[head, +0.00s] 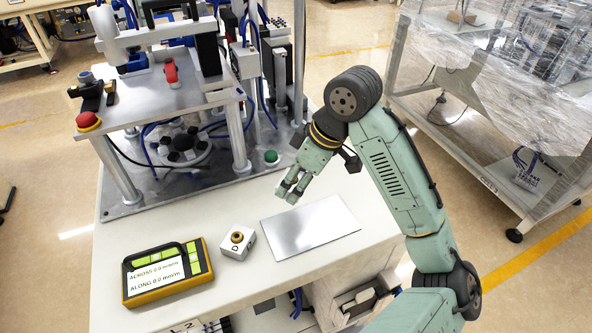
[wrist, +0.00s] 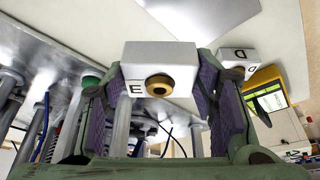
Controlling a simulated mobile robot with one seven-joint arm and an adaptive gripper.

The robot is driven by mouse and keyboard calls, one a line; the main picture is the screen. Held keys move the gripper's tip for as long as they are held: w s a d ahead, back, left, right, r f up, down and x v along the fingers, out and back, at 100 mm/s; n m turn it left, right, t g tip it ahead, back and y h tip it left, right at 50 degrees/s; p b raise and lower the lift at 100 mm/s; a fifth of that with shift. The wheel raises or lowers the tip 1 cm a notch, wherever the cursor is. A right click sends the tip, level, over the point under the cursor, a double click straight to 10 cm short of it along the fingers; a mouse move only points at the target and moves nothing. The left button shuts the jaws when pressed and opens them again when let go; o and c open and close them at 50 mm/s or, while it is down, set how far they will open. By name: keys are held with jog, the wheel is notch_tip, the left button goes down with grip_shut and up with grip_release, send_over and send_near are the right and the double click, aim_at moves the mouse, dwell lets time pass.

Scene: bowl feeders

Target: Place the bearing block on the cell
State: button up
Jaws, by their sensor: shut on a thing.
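My gripper (wrist: 162,88) is shut on a white bearing block (wrist: 185,54) marked E, with a brass-coloured bearing in its face, held between the two finger pads. In the head view my gripper (head: 291,188) hangs above the white bench, behind the grey metal plate; the held block cannot be made out there. A second white block (head: 236,252), marked D with a brass bearing on top, stands on the bench left of the plate; it also shows at the right of the wrist view (wrist: 234,54). I cannot tell which part is the cell.
A flat grey plate (head: 310,229) lies on the bench (head: 240,297). A yellow and black level device (head: 168,272), reading 0.0 across and along, lies left of block D. The feeder machine (head: 160,107), with posts and a red button (head: 88,121), fills the back left.

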aim_at(289, 211)
jog(key=shift+s+f+b, duration=0.1)
jog(key=shift+f+b, duration=0.55)
jog(key=shift+f, duration=0.15)
notch_tip(289, 211, down, 5)
jog(key=b, duration=0.4)
jog(key=shift+b, duration=0.3)
jog(key=shift+f+b, duration=0.3)
jog(key=shift+f, duration=0.1)
jog(key=o, duration=1.6)
jog(key=shift+c, duration=0.2)
jog(key=shift+r, duration=0.1)
